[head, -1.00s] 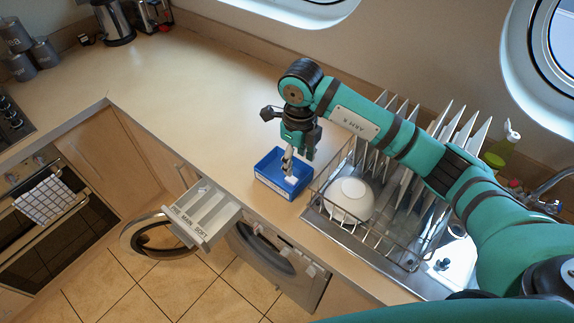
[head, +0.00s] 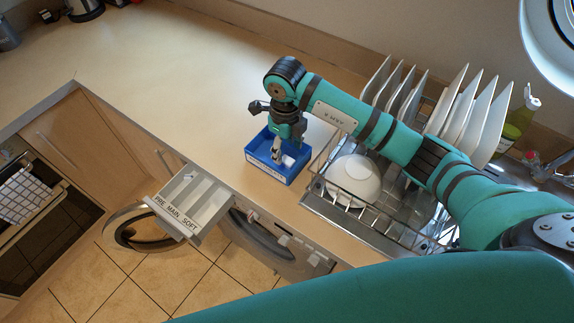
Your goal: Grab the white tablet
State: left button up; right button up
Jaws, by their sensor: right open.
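The white tablet (head: 289,161) shows as a small pale shape inside an open blue box (head: 266,177) on the countertop. My right gripper (head: 277,157) points down into the box from above, its fingertips just left of the tablet. It is open, and I see nothing held in it. The fingers hide part of the box's inside, and I cannot tell whether they touch the tablet. My left gripper is out of view.
A dish rack (head: 340,205) with a white bowl (head: 353,181) and several upright plates (head: 462,110) stands right of the box. An open detergent drawer (head: 190,205) juts out below the counter edge. The counter (head: 180,90) to the left is clear.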

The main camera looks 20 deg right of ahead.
aim_at(289, 165)
jog(key=shift+f, duration=0.2)
jog(key=shift+s+f, duration=0.1)
jog(key=shift+f, duration=0.1)
jog(key=f+b, duration=0.1)
jog(key=f, duration=0.1)
jog(key=d+f+b, duration=0.1)
jog(key=f+b, duration=0.1)
jog(key=shift+f, duration=0.3)
jog(key=shift+r, duration=0.1)
jog(key=shift+c, duration=1.3)
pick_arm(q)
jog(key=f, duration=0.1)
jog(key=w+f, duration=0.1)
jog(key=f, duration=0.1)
pick_arm(e)
jog(key=c, duration=0.7)
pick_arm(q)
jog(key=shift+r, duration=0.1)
pick_arm(e)
jog(key=shift+r, duration=0.1)
jog(key=shift+c, duration=0.2)
